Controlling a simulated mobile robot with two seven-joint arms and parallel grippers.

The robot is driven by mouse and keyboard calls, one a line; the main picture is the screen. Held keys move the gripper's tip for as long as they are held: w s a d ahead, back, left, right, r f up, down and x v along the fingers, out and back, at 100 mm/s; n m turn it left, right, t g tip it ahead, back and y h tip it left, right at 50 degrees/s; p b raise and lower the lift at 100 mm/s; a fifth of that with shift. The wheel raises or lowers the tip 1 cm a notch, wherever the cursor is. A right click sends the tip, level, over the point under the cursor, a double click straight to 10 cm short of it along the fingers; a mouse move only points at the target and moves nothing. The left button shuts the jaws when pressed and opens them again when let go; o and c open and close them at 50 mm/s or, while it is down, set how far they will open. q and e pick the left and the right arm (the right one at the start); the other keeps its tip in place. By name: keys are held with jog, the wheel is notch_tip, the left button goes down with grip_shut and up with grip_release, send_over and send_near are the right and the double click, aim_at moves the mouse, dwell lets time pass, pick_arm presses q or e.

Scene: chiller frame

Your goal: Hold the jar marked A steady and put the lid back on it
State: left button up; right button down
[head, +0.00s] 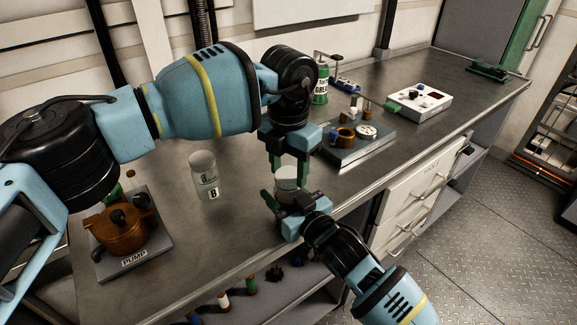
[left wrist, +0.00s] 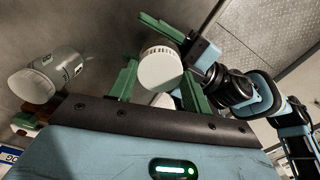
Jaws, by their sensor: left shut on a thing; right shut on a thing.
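A pale jar (head: 287,186) stands upright near the table's front edge, between my two grippers; its letter is hidden. My left gripper (head: 288,173) points down over it and is shut on the white lid (left wrist: 160,70), with a green finger on either side. The lid's ribbed rim shows in the left wrist view. My right gripper (head: 284,198) comes in from the front and is shut on the jar, below the left fingers. The fingers hide much of the jar, so I cannot tell whether the lid touches it.
A jar marked B (head: 204,176) stands to the left, with a pump (head: 118,228) on a grey plate beyond it. A plate with copper parts (head: 352,140), a green can (head: 320,85) and a white control box (head: 417,101) are on the right. Drawers (head: 420,192) lie below the front edge.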

pick_arm(q)
jog(key=m, duration=0.4)
jog(key=shift+m, duration=0.4)
jog(key=m, duration=1)
jog(key=shift+m, duration=0.4)
jog(key=m, duration=1.6)
jog(key=shift+m, duration=0.3)
jog(key=m, duration=0.3)
jog(key=o, duration=0.9)
jog(key=shift+f, duration=0.1)
